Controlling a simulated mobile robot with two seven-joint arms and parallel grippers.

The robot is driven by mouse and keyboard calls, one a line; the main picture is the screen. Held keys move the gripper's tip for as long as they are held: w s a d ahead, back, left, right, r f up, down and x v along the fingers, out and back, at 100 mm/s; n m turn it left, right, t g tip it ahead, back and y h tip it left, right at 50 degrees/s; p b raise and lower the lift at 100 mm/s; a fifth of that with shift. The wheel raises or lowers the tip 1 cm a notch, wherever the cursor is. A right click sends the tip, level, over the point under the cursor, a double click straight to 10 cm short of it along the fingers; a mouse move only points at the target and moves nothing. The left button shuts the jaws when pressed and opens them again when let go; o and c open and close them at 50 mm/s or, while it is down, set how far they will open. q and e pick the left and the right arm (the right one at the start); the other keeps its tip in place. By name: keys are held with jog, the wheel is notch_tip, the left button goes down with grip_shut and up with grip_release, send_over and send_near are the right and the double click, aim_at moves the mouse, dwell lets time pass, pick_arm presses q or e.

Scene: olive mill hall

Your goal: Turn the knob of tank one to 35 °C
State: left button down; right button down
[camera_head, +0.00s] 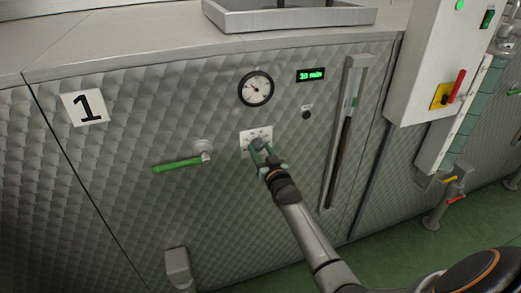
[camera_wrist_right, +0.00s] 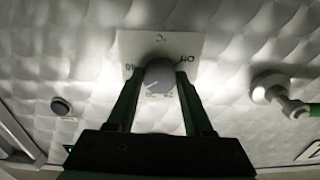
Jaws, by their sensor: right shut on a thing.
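The grey knob (camera_wrist_right: 159,76) of tank one sits on a white scale plate (camera_wrist_right: 190,46) in the right wrist view. My right gripper (camera_wrist_right: 157,86) is shut on the knob, with one finger on each side. In the head view the plate (camera_head: 245,139) is on the quilted tank front, and my right gripper (camera_head: 264,155) covers most of the knob. The sign "1" (camera_head: 85,107) is at the left. My left gripper is not in view.
A round dial (camera_head: 256,89) and a green display reading "30 min" (camera_head: 311,75) are above the knob. A green-handled valve (camera_head: 178,165) juts out to the left. A sight tube (camera_head: 344,130) and a control cabinet (camera_head: 430,60) stand to the right.

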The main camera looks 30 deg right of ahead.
dwell(0.3)
jog(key=shift+c, duration=1.4)
grip_release()
jog(key=v, duration=1.2)
jog(key=shift+s, duration=0.3)
jog(key=shift+f, duration=0.15)
jog(key=s+a+f+n+g+y, duration=0.5)
jog(key=s+a+f+g, duration=0.3)
jog(key=s+a+f, duration=1.1)
jog(key=s+f+y, duration=0.1)
jog(key=s+f, duration=0.1)
jog(key=s, duration=0.2)
jog(key=shift+y, duration=0.4)
